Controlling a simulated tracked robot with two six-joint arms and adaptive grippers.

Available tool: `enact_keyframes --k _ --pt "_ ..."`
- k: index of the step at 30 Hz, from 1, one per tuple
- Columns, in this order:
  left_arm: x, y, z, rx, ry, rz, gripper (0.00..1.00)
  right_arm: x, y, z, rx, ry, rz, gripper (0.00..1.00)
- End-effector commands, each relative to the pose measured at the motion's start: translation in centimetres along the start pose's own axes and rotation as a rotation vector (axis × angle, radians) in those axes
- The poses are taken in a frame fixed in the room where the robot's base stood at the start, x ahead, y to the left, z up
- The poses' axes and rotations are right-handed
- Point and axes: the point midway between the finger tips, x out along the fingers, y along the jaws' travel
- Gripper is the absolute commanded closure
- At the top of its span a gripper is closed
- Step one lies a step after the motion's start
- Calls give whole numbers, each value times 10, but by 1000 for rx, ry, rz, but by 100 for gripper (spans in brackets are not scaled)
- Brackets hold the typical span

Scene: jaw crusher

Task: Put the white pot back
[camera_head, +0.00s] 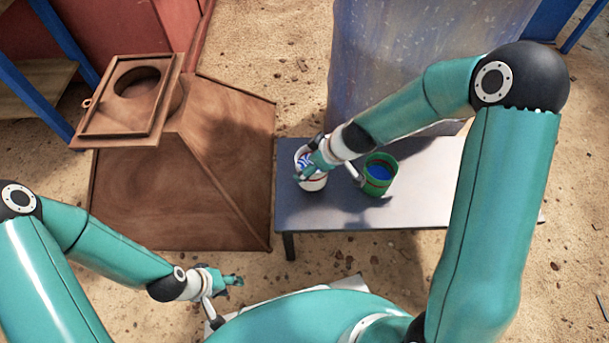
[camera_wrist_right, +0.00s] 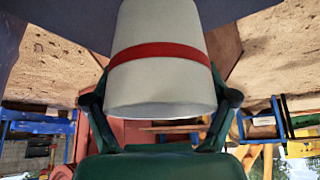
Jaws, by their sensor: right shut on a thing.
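The white pot (camera_head: 313,183) with a red band is at the left end of the grey table (camera_head: 320,214) in the head view. My right gripper (camera_head: 307,171) is shut on it. In the right wrist view the white pot (camera_wrist_right: 160,75) fills the middle, with a finger of the right gripper (camera_wrist_right: 160,110) on each side. Something blue and white shows at its top in the head view. I cannot tell whether its base touches the table. My left gripper (camera_head: 236,281) is low and left of the table, apart from the pot; its opening is unclear.
A green pot (camera_head: 380,180) with blue inside stands on the table, right of the white pot. A brown hopper-like structure (camera_head: 180,170) with a round opening stands left of the table. A tall grey-blue panel (camera_head: 400,50) rises behind. The table's right part is clear.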

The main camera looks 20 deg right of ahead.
Motion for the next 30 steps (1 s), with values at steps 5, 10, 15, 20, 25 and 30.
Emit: enact_keyframes --k 5,10,15,20,25,30 --pt "23 -8 0 0 0 0 60 22 0 12 -1 1 1 78" --pt "38 -14 0 0 0 0 60 36 0 20 -2 1 1 78" --pt "36 -13 0 0 0 0 60 34 0 19 -2 1 1 78" --pt "37 -13 0 0 0 0 60 35 0 19 -2 1 0 78" --pt "38 -14 0 0 0 0 60 36 0 20 -1 0 -1 0" --pt "38 -14 0 0 0 0 60 36 0 20 -1 0 -1 0"
